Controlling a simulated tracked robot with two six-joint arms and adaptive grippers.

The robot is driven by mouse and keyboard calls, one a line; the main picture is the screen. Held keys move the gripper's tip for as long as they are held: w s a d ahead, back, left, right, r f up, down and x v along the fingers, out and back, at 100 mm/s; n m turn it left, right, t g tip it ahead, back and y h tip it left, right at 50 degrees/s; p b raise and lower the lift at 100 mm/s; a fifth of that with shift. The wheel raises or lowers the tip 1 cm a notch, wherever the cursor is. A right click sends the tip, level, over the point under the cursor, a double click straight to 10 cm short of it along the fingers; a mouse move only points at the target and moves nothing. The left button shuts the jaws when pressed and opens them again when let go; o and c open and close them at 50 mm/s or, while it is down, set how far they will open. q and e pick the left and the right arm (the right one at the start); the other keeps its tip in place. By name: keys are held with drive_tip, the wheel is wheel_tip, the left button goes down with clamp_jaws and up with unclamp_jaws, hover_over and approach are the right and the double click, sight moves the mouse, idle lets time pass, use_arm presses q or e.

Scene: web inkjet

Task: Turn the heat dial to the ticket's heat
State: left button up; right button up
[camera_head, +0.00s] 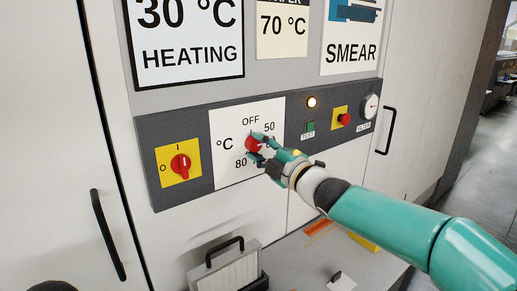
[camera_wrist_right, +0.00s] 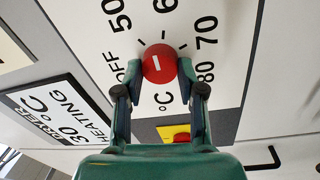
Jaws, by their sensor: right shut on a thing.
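The heat dial (camera_head: 253,145) is a red round knob on a white plate (camera_head: 228,177) marked OFF, 50, 80 and °C. It also shows in the right wrist view (camera_wrist_right: 159,63), where 70 can be read too. Its white mark looks lengthwise between the fingers, towards the top number, partly cut off. My right gripper (camera_wrist_right: 161,72) is shut on the dial, one finger on each side. In the head view the right gripper (camera_head: 259,146) covers part of the scale. A card (camera_head: 283,24) above reads 70 °C. A sign (camera_head: 190,40) reads 30 °C HEATING.
A red switch (camera_head: 180,163) on yellow is left of the dial. A lit lamp (camera_head: 311,102), green TEST button (camera_head: 310,126), red button (camera_head: 345,119) and round gauge (camera_head: 370,106) are right. Black door handles (camera_head: 108,235) and a handled filter box (camera_head: 225,265) stand out.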

drive_tip(key=m, duration=0.2)
drive_tip(key=m+p, duration=0.1)
drive_tip(key=m, duration=0.4)
drive_tip(key=shift+f+h, duration=0.35)
drive_tip(key=shift+h, duration=0.05)
drive_tip(key=m+p, duration=0.2)
drive_tip(key=m, duration=0.3)
drive_tip(key=shift+m+p, duration=0.4)
drive_tip(key=shift+m, duration=0.6)
drive_tip(key=shift+f, duration=0.1)
drive_tip(key=o, duration=1.1)
drive_tip(key=shift+o, duration=0.2)
drive_tip(key=shift+r, duration=0.3)
